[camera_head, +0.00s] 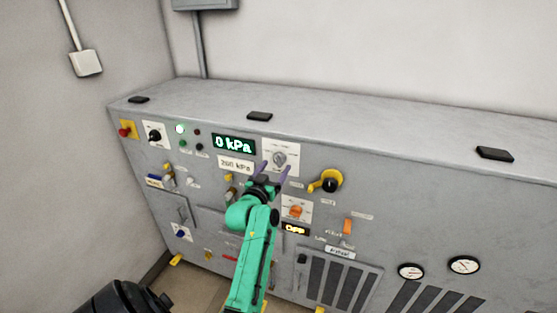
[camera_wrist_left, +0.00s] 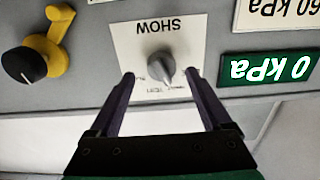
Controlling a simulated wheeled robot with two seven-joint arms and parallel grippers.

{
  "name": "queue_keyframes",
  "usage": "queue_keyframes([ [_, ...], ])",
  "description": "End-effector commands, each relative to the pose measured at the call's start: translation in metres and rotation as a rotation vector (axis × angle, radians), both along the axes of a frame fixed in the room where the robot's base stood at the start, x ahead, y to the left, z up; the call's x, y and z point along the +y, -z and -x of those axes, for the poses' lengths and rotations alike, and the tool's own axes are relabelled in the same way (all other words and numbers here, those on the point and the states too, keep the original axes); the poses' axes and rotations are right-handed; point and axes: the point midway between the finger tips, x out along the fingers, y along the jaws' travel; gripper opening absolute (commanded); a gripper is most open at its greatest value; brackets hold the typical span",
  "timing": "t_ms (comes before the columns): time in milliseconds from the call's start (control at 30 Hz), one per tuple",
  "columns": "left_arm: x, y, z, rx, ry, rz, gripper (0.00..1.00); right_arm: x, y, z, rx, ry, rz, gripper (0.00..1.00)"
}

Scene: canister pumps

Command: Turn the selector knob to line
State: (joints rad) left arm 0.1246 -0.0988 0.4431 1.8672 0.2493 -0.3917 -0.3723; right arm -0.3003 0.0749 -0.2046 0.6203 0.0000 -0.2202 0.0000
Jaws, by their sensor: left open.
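The selector knob (camera_head: 280,158) is a grey knob on a white plate, right of the green 0 kPa display on the grey panel. In the left wrist view the knob (camera_wrist_left: 160,66) appears upside down, with the word SHOW above it and small labels below that I cannot read for certain. My left gripper (camera_head: 274,168) is open, its two purple fingers pointing at the plate. In the wrist view the open fingers (camera_wrist_left: 160,76) stand one on each side of the knob, with gaps to it. I cannot tell how far they are from the panel. My right gripper is not in view.
A black knob with a yellow lever (camera_head: 327,182) is right of the plate. An orange knob (camera_head: 296,210) is below it. The 0 kPa display (camera_head: 234,144) and a 260 kPa label (camera_head: 236,164) are to the left. The panel's top (camera_head: 370,135) is mostly clear.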

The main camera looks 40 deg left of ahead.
Motion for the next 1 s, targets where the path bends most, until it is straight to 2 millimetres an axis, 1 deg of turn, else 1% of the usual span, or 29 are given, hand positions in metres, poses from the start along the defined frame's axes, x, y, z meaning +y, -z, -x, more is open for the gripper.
queue_keyframes([
  [33, 0.004, -0.003, -0.009, 0.001, 0.000, -0.002, 0.82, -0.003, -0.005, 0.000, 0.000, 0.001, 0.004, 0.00],
  [133, 0.008, -0.002, -0.022, -0.001, 0.000, 0.000, 0.82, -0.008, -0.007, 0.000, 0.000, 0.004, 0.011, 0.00],
  [233, 0.010, 0.000, -0.027, 0.001, 0.000, -0.002, 0.82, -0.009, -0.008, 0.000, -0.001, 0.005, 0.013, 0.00],
  [433, 0.010, 0.001, -0.027, 0.001, 0.000, -0.002, 0.82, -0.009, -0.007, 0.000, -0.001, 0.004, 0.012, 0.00],
  [467, 0.010, 0.001, -0.027, 0.001, 0.000, -0.002, 0.75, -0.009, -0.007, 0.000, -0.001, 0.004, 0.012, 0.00],
  [500, 0.010, 0.001, -0.027, 0.001, 0.000, -0.002, 0.59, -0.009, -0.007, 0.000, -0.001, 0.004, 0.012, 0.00],
  [567, 0.009, 0.001, -0.027, 0.001, 0.000, -0.002, 0.36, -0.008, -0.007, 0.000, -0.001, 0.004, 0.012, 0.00],
  [600, 0.009, 0.001, -0.027, 0.001, 0.000, -0.002, 0.21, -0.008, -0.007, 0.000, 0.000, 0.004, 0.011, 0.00],
  [667, 0.009, 0.001, -0.027, 0.001, 0.001, -0.002, 0.00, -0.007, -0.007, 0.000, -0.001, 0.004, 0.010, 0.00],
  [1000, 0.009, 0.000, -0.027, -0.011, 0.001, 0.037, 0.00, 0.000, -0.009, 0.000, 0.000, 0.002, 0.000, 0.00],
])
